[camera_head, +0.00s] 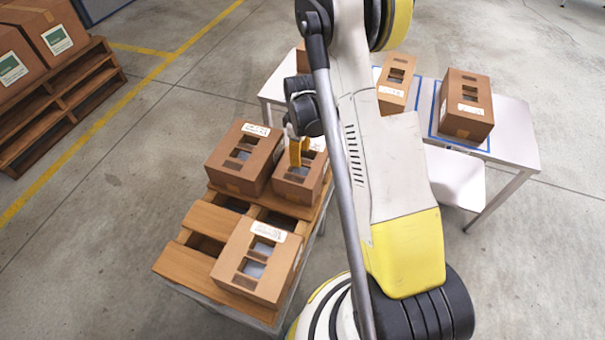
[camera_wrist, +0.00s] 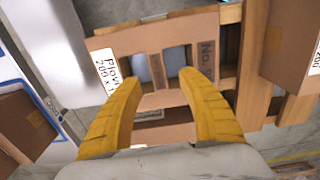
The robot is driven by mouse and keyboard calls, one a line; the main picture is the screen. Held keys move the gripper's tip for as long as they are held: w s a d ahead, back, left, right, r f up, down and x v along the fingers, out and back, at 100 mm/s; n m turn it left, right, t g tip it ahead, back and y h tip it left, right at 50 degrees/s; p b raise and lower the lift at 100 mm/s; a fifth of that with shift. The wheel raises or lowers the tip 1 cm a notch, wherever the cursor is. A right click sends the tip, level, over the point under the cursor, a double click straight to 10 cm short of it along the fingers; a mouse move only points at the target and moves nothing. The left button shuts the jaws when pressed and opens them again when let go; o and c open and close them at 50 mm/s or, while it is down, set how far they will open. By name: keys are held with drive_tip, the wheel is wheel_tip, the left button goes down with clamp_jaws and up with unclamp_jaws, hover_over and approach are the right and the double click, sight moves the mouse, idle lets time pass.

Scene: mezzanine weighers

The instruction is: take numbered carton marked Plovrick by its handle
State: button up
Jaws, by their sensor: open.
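The carton marked "Plov…" (camera_wrist: 185,32) fills the middle of the wrist view, with a white label at its left and a "No." mark at its right. Two openings in its top leave a cardboard handle strip (camera_wrist: 157,72) between them. In the head view this carton (camera_head: 293,190) stands at the back right of the wooden pallet, partly hidden by my arm. My gripper (camera_wrist: 158,80) is open, its yellow fingers spread to either side of the strip. It also shows pointing down over the carton in the head view (camera_head: 300,151). Contact is not clear.
Another carton (camera_head: 238,175) stands close on the left, and one (camera_head: 262,258) stands in front on the slatted pallet (camera_head: 170,262). White tables (camera_head: 515,140) with more cartons (camera_head: 466,122) are behind to the right. Open floor lies left.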

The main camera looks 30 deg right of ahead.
sight(302, 171)
drive_tip(key=f, duration=0.1)
drive_tip(key=f+b, duration=0.1)
drive_tip(key=f, duration=0.1)
drive_tip(key=shift+w+f, duration=0.25)
drive_tip(key=shift+f, duration=0.15)
drive_tip(key=shift+r, duration=0.1)
clamp_jaws()
drive_tip(key=shift+r, duration=0.1)
